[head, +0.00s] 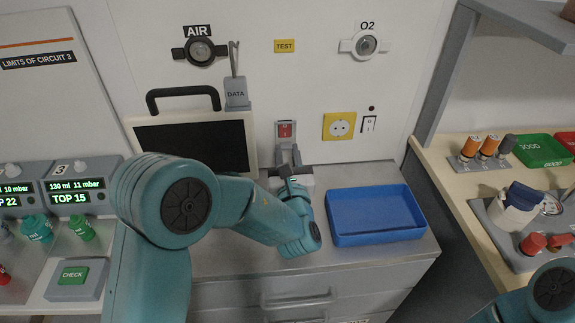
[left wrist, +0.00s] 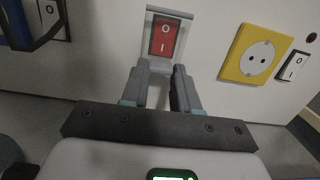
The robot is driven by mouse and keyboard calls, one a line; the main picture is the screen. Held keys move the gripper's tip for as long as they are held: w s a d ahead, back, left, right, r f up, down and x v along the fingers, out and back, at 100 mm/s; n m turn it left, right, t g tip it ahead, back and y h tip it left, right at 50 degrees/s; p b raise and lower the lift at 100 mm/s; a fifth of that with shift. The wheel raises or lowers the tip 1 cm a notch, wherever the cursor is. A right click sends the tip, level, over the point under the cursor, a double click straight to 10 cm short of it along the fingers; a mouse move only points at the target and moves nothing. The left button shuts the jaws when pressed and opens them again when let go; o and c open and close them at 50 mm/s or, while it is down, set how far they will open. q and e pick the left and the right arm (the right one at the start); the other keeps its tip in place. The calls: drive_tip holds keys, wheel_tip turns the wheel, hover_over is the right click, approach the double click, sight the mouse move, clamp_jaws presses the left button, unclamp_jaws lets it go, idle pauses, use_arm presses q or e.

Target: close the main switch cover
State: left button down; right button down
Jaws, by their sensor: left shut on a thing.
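The main switch (head: 285,130) is a red rocker in a pale frame on the back wall. It also shows in the left wrist view (left wrist: 166,37), bare and marked 0 and I. The main switch cover (left wrist: 158,65) appears as a grey piece below the rocker, standing out from the wall, so the cover is open. My left gripper (head: 288,157) is just below the switch, with its fingers (left wrist: 161,78) shut on the cover. The fingers hide most of the cover. Of my right arm only a joint shows at the lower right; its gripper is out of view.
A yellow socket (head: 339,126) and a white rocker switch (head: 369,124) sit to the right on the wall. A blue tray (head: 375,238) stands on the counter to the right. A dark screen (head: 195,143) and a DATA box (head: 237,94) are to the left.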

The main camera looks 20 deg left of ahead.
use_arm(q)
drive_tip(key=c, duration=0.8)
unclamp_jaws()
drive_tip(key=shift+c, duration=0.2)
drive_tip(key=b+v, duration=0.2)
drive_tip(key=v, duration=1.4)
drive_tip(key=shift+s+f, duration=0.1)
drive_tip(key=shift+s, duration=0.1)
